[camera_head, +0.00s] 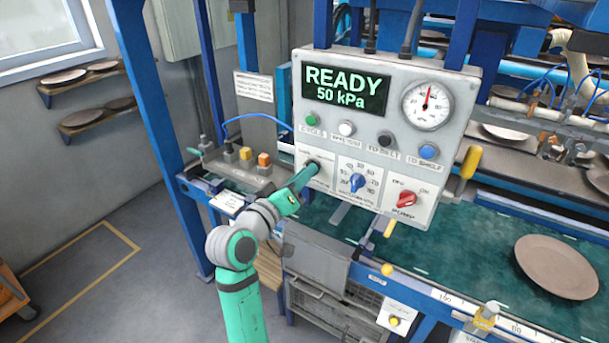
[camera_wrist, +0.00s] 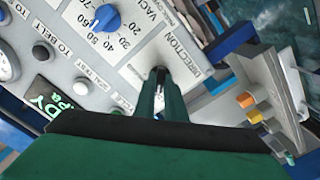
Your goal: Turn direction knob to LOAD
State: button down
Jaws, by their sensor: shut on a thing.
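The direction knob (camera_head: 311,168) is a small dark knob at the lower left of the grey control panel (camera_head: 382,65). My gripper (camera_head: 303,176) reaches it from the lower left and is shut on it. In the wrist view, the green fingers of my gripper (camera_wrist: 161,82) close around the dark knob (camera_wrist: 160,72), beside the printed word DIRECTION. The fingers hide most of the knob, so its pointer setting cannot be read. The LOAD label is not legible in either view.
The blue vacuum knob (camera_head: 357,183) and red pump knob (camera_head: 406,199) sit to the right on the panel. A row of buttons and a display (camera_head: 345,92) reading READY 50 kPa are above. A box with yellow and orange buttons (camera_head: 264,160) stands at left.

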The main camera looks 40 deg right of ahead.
jog(key=shift+n, duration=0.4)
jog(key=c, duration=1.8)
grip_release()
jog(key=shift+w+a, duration=0.1)
jog(key=shift+a, duration=0.1)
jog(key=v, duration=1)
jog(key=shift+s+a, duration=0.25)
jog(key=shift+a, duration=0.05)
jog(key=shift+w, duration=0.1)
